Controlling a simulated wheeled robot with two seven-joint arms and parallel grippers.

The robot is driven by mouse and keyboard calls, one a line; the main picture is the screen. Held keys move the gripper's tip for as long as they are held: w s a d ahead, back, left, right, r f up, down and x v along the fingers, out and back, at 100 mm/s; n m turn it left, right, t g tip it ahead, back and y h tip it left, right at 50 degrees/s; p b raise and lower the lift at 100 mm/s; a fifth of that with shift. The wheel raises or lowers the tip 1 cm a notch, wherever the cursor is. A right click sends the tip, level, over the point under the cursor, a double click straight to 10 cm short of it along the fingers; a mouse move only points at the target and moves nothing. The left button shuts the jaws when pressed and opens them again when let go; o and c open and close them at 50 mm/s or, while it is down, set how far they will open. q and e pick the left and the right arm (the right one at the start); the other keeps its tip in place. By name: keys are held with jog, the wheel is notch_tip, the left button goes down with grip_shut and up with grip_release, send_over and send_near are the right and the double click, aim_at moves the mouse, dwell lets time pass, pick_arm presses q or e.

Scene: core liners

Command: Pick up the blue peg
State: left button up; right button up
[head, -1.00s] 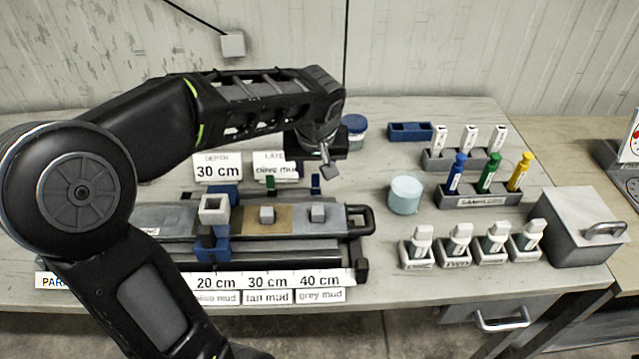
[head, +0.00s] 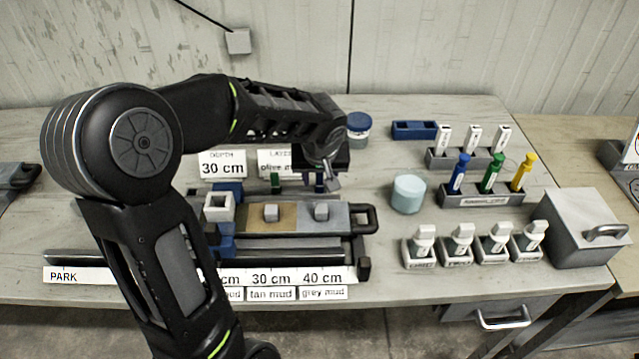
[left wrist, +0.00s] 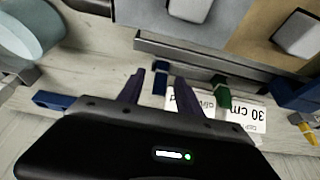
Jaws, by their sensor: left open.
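The blue peg (head: 319,186) stands upright behind the tray of core material, to the right of the green peg (head: 275,179). In the left wrist view the blue peg (left wrist: 160,78) shows between the two dark fingers, with the green peg (left wrist: 221,93) to the right outside them. My left gripper (head: 328,176) is open above and close to the blue peg in the head view; the left wrist view shows its fingers (left wrist: 163,88) apart. Whether a finger touches the peg cannot be told. My right gripper is not in view.
The grey tray (head: 340,247) with a dark handle (head: 370,216) lies just in front. Depth and layer cards (head: 222,165) stand behind it. A pale blue jar (head: 408,195), a blue slotted block (head: 414,130) and a rack of samplers (head: 487,198) are to the right.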

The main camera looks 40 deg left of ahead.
pick_arm(q)
jog(key=shift+w+a+f, duration=0.15)
jog(key=shift+w+f, duration=0.05)
jog(key=shift+f, duration=0.4)
jog(key=shift+c, duration=0.3)
grip_shut()
